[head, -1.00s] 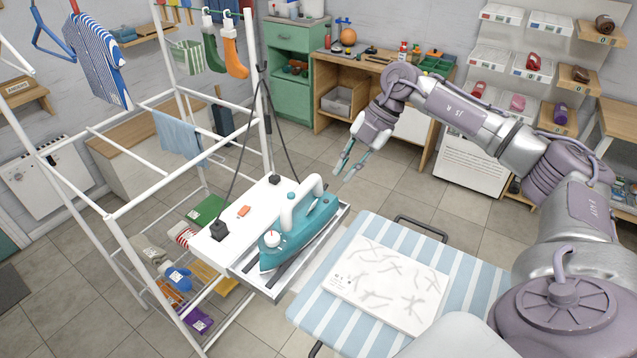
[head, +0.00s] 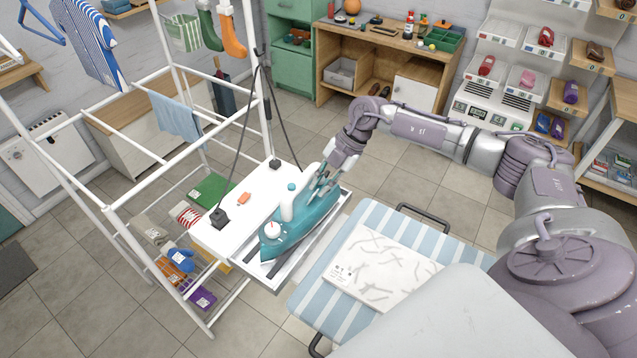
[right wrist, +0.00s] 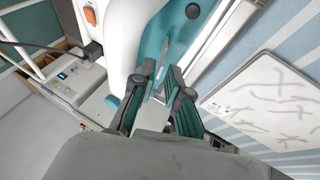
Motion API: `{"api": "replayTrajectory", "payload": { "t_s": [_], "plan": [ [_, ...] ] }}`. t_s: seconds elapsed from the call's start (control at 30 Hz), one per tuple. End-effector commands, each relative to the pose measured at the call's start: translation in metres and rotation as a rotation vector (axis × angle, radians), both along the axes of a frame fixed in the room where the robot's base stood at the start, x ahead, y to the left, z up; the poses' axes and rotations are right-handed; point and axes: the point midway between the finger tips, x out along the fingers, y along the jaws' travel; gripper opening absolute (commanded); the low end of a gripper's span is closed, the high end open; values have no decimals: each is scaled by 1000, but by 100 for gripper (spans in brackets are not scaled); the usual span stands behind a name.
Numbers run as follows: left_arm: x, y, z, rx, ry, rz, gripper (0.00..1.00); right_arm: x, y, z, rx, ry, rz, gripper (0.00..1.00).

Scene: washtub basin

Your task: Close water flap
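A teal iron (head: 300,228) with a white handle (head: 287,205) rests on a metal tray at the end of a white board. My right gripper (head: 325,181) reaches down over the iron's far right end, beside the handle. In the right wrist view, its two dark-teal fingers (right wrist: 160,82) stand apart with nothing visibly held between them. A thin, pale, raised piece (right wrist: 189,48), perhaps the water flap, stands on the teal body (right wrist: 178,30) just ahead of the fingertips. I cannot tell whether a finger touches it. My left gripper is out of view.
The white board (head: 258,196) carries black sockets and cords. A white drying rack (head: 130,193) stands to the left. A striped ironing board (head: 377,222) with a white patterned sheet (head: 380,268) lies to the right. Open tiled floor lies behind.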

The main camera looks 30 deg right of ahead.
Motion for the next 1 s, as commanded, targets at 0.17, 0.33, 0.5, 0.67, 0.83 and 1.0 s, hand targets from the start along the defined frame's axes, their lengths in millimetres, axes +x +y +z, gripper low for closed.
{"api": "replayTrajectory", "payload": {
  "t_s": [0.17,0.33,0.5,0.67,0.83,1.0],
  "plan": [
    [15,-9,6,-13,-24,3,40,2,7,-12,-1,0,1,15],
    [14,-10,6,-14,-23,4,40,2,8,-15,-1,-1,1,15],
    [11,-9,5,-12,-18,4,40,2,8,-14,-1,-1,1,10],
    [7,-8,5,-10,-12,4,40,2,8,-14,-1,-1,1,0],
    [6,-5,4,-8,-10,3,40,2,8,-14,0,-2,1,0],
    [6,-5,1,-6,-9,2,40,0,7,-16,8,-22,1,0]
  ]
}}
